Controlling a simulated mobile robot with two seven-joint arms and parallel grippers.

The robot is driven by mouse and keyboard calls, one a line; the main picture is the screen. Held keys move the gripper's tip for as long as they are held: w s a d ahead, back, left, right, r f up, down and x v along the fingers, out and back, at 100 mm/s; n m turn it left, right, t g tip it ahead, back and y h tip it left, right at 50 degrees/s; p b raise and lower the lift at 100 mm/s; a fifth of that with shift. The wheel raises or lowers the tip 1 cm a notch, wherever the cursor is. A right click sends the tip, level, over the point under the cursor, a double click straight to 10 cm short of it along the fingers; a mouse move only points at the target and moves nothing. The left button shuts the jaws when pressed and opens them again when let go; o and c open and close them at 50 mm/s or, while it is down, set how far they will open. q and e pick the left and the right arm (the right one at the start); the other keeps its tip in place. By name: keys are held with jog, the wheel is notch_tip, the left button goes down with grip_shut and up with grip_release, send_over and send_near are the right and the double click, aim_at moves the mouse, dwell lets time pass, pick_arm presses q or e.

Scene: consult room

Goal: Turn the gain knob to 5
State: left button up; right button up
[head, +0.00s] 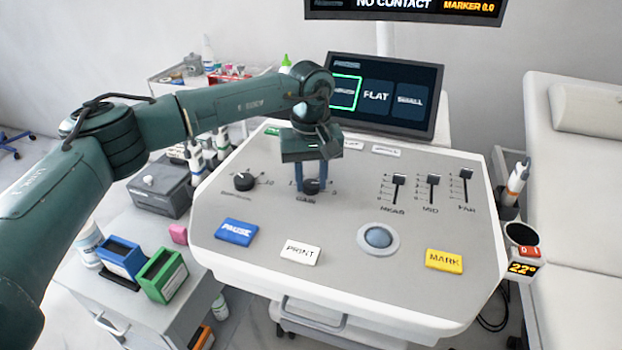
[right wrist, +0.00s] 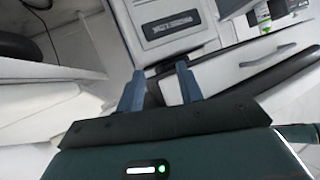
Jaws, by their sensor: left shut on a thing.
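The black gain knob (head: 311,187) sits on the grey console panel (head: 350,222), above its GAIN label, in the head view. My left gripper (head: 312,180) comes down over it from above, with its two blue fingers on either side, shut on the knob. The fingers and wrist hide much of the scale, so the knob's setting cannot be read. My right gripper (right wrist: 160,90) shows only in the right wrist view. Its two fingers are apart with nothing between them.
A second knob (head: 244,181) is left of the gain knob. Sliders (head: 398,180) stand at right. PAUSE (head: 237,231), PRINT (head: 300,252) and MARK (head: 444,261) buttons and a trackball (head: 378,237) are nearer. A screen (head: 375,93) rises behind; a bed (head: 575,190) stands at right.

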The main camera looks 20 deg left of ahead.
aim_at(311, 183)
pick_arm(q)
jog(key=shift+m, duration=0.9)
jog(key=o, duration=1)
jog(key=shift+r, duration=0.15)
notch_tip(311, 183, up, 13)
